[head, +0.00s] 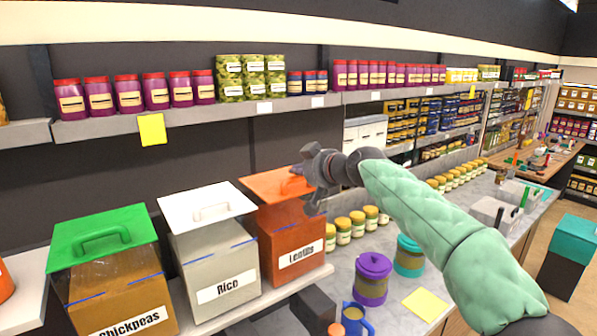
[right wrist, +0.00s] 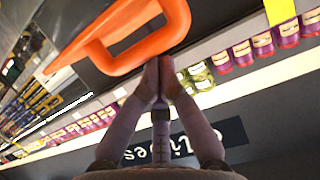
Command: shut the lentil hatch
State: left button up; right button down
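The orange lentil bin (head: 292,247), labelled "Lentils", stands at the right end of the row of bins. Its orange hatch (head: 268,183) is at the top, tilted toward me; I cannot tell how far it stands open. My right gripper (head: 303,180) is at the hatch handle and hides part of it. In the right wrist view the fingers (right wrist: 160,65) are together, with their tips against the lower bar of the orange handle (right wrist: 135,55). No bar shows clearly between the tips.
The rice bin (head: 215,265) with a white lid stands close to the left, then the chickpea bin (head: 125,290) with a green lid. Small jars (head: 343,231), a purple canister (head: 372,278) and a blue mug (head: 354,320) stand to the right. A shelf (head: 240,107) runs above.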

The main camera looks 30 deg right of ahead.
jog(key=v, duration=1.2)
